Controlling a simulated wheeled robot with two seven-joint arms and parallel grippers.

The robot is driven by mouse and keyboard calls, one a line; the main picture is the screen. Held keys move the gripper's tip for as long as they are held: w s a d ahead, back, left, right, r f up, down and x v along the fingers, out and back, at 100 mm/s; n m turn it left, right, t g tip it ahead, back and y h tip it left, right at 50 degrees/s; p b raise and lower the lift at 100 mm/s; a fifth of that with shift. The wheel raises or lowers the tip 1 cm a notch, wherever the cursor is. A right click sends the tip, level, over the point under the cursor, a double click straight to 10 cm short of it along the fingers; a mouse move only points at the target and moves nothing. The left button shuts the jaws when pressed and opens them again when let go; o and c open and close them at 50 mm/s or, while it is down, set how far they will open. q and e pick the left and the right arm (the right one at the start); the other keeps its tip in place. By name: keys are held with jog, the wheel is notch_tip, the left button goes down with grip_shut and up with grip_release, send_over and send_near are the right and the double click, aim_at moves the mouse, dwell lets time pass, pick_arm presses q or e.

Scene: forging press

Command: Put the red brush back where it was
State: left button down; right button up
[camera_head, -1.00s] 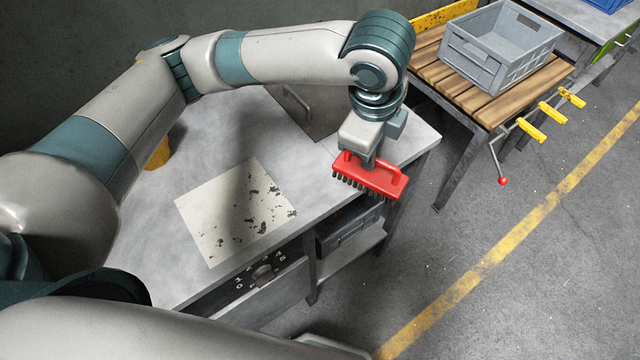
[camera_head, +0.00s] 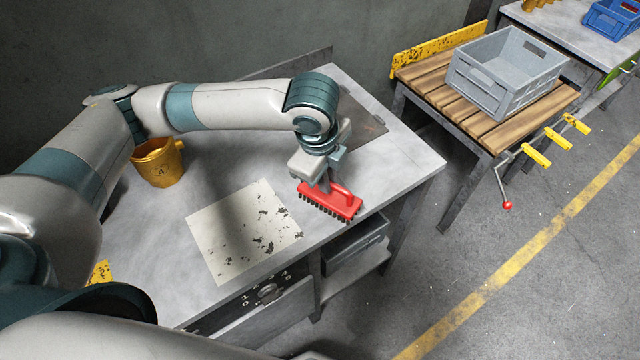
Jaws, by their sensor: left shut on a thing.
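The red brush (camera_head: 335,204) has a red body with a handle on top and dark bristles below. My left gripper (camera_head: 322,184) is shut on its handle at the left end. The brush is over the grey table (camera_head: 400,170), just right of the pale sheet with dark specks (camera_head: 225,232). I cannot tell whether its bristles touch the tabletop. The gripper's fingertips are partly hidden. My right gripper is not in view.
A yellow mug (camera_head: 157,163) stands at the table's back left, close to my left arm. A flat dark plate (camera_head: 362,128) lies behind the gripper. A grey crate (camera_head: 507,75) stands on a slatted wooden bench at the right. The table's right corner is clear.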

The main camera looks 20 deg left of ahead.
pick_arm(q)
jog(key=shift+w+a+f, duration=0.15)
jog(key=shift+a+f, duration=0.35)
jog(key=shift+a, duration=0.35)
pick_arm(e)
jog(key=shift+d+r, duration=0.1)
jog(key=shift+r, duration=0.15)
pick_arm(q)
jog(key=shift+f, duration=0.15)
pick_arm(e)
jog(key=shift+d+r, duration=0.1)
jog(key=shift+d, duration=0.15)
pick_arm(q)
notch_tip(320, 180, down, 3)
jog(key=shift+r+p, duration=0.2)
jog(key=shift+p, duration=0.55)
jog(key=shift+f, duration=0.55)
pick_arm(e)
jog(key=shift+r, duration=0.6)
pick_arm(q)
jog(key=shift+d+f, duration=0.1)
jog(key=c, duration=1.8)
grip_release()
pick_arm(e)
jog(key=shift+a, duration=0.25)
